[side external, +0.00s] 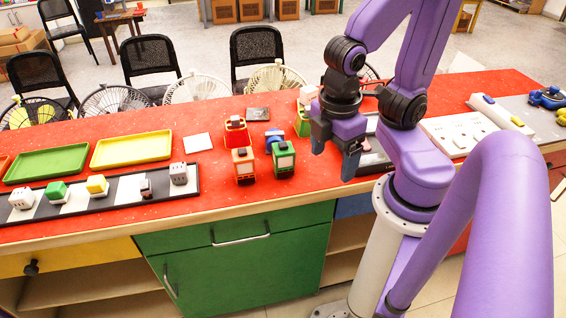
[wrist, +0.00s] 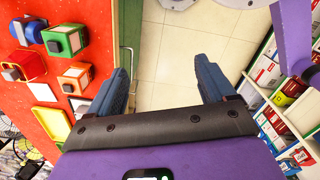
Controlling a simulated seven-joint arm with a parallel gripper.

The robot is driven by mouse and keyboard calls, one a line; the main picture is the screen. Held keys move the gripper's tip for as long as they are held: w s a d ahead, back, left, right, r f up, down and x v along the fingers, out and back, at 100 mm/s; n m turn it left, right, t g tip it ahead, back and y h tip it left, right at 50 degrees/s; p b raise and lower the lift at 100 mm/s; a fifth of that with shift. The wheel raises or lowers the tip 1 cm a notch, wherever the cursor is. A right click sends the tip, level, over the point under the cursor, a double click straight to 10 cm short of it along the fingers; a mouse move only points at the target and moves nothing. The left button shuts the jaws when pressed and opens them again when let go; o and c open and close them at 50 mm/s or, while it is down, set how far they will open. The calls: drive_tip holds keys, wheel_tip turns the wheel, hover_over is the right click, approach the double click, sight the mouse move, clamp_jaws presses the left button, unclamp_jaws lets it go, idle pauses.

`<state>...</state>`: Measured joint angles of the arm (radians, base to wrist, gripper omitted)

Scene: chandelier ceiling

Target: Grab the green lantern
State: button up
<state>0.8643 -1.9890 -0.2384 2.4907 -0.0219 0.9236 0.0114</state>
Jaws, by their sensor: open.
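The green lantern (side external: 284,160) stands upright on the red counter, with a pale front panel and a dark knob on top. It also shows in the wrist view (wrist: 65,40), at the upper left, left of my fingers. My gripper (side external: 335,158) is open and empty, to the right of the green lantern and apart from it. In the wrist view, bare floor shows between the fingertips (wrist: 162,75). Another partly green object (side external: 303,122) stands behind, partly hidden by my gripper.
An orange lantern (side external: 244,165) stands just left of the green one, with a red lantern (side external: 236,130) and a blue object (side external: 273,138) behind. A checkered board (side external: 128,188) with several blocks, a yellow tray (side external: 131,149) and a green tray (side external: 47,163) lie farther left.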

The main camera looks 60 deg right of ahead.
wheel_tip(320, 180, down, 10)
drive_tip(key=w+n+t+h, duration=0.2)
drive_tip(key=n+h, duration=0.3)
drive_tip(key=h, duration=0.4)
drive_tip(key=n+t+h, duration=0.3)
drive_tip(key=n+t, duration=0.6)
drive_tip(key=t, duration=0.2)
approach(287, 162)
drive_tip(key=x, duration=0.8)
drive_tip(key=shift+w+d+r, duration=0.1)
drive_tip(key=shift+w+d, duration=0.05)
drive_tip(key=shift+d, duration=0.05)
drive_tip(key=shift+x, duration=2.9)
drive_tip(key=shift+w+a, duration=0.15)
drive_tip(key=shift+w, duration=0.05)
drive_tip(key=c, duration=1.4)
